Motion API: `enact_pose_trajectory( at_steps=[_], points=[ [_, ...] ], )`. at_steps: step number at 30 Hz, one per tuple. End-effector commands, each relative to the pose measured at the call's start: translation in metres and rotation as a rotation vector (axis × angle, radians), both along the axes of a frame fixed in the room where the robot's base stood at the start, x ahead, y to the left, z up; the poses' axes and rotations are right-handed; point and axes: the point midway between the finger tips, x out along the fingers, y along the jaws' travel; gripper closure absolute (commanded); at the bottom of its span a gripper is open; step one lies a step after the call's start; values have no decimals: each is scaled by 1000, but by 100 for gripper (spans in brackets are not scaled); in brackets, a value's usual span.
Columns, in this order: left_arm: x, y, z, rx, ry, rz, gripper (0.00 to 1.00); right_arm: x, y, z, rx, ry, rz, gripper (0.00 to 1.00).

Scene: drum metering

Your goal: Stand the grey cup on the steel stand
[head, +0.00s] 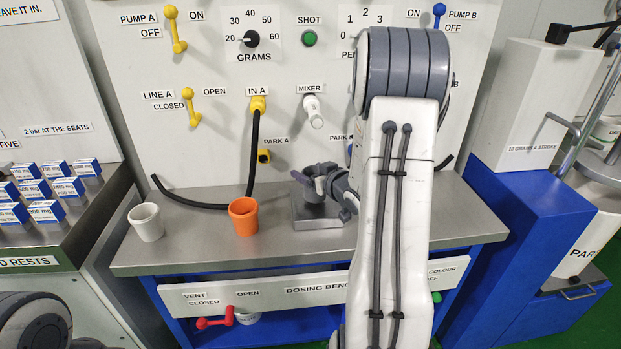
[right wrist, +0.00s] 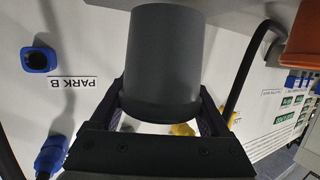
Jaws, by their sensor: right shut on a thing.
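The dark grey cup (right wrist: 163,60) is between the fingers of my right gripper (head: 322,182), which is shut on it. In the right wrist view the gripper (right wrist: 160,108) has one finger on each side of the cup. In the head view the gripper and the cup are over the steel stand (head: 312,222), a low block on the bench. The gripper hides much of the cup there. I cannot tell whether the cup's base touches the stand. The left gripper is not in view.
An orange cup (head: 244,218) stands left of the stand and a whitish cup (head: 146,222) farther left on the steel bench (head: 192,245). A black hose (head: 253,155) hangs from IN A and lies along the bench's back. My right arm covers the bench's right part.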

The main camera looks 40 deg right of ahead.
Motion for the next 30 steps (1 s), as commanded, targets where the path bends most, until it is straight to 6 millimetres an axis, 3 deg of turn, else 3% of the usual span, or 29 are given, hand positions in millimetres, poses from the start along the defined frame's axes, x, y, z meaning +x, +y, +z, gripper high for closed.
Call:
enact_pose_trajectory(
  at_steps=[3,14,15,16,26,30],
  points=[
    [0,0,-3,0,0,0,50,0,0,-14,2,1,-2,85],
    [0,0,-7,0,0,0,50,0,0,-18,0,-1,-1,85],
    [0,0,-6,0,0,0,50,0,0,-17,0,-1,-1,9],
    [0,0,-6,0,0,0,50,0,0,-17,0,-1,-1,0],
    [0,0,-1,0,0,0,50,0,0,-11,0,-1,-1,0],
    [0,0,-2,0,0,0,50,-19,1,-7,-1,-2,-4,0]
  ],
)
